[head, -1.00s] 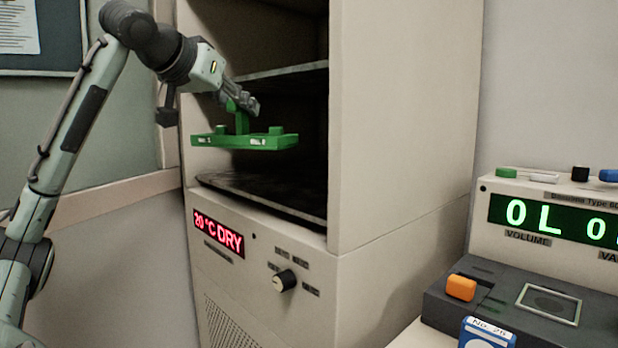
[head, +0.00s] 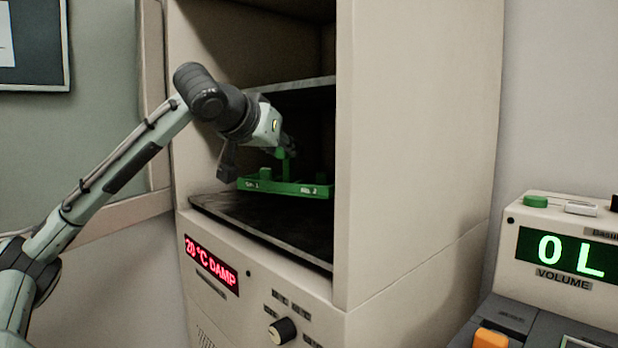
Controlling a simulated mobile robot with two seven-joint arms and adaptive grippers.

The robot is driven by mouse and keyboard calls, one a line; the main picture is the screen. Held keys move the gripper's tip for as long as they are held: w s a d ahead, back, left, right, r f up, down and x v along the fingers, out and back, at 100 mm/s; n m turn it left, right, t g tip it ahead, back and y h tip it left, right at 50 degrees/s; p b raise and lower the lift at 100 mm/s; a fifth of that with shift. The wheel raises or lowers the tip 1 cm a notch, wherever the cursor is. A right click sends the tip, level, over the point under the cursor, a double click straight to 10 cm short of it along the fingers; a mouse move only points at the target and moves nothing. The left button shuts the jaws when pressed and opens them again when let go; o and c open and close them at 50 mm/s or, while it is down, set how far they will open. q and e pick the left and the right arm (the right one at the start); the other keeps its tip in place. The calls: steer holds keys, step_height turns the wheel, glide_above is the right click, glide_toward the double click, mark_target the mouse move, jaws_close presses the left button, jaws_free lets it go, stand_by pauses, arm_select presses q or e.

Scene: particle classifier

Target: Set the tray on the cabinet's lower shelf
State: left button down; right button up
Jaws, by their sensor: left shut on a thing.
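The green tray (head: 285,188) has an upright handle in its middle and white labels on its front edge. My left gripper (head: 288,148) is shut on the tray's handle and holds it inside the cabinet opening. The cabinet (head: 420,150) is tall and beige with an open front. Its dark lower shelf (head: 265,222) lies under the tray, which looks a little above it. I cannot tell the exact gap. The upper shelf (head: 300,84) is above my gripper. My right gripper is not in view.
The cabinet's red display (head: 211,265) reads "20 °C DAMP", with a knob (head: 282,331) at its lower right. The right side wall bounds the opening. A device with a green display (head: 565,253) and an orange block (head: 490,338) stand at the right.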

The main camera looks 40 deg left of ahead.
mark_target(309, 183)
arm_select(q)
steer(key=w+d+f+p, duration=0.2)
steer(key=w, duration=0.1)
steer(key=shift+d, duration=0.4)
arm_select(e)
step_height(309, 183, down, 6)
arm_select(q)
step_height(309, 183, down, 4)
steer(key=shift+a+f+b, duration=0.1)
steer(key=shift+f+b, duration=0.05)
steer(key=shift+b, duration=1.1)
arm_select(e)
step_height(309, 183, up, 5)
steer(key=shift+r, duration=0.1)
arm_select(q)
steer(key=c, duration=1.9)
jaws_free()
steer(key=o, duration=0.5)
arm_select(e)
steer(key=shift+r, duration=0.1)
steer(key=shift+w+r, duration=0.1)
arm_select(q)
steer(key=shift+b+v, duration=0.95)
steer(key=shift+v, duration=5.15)
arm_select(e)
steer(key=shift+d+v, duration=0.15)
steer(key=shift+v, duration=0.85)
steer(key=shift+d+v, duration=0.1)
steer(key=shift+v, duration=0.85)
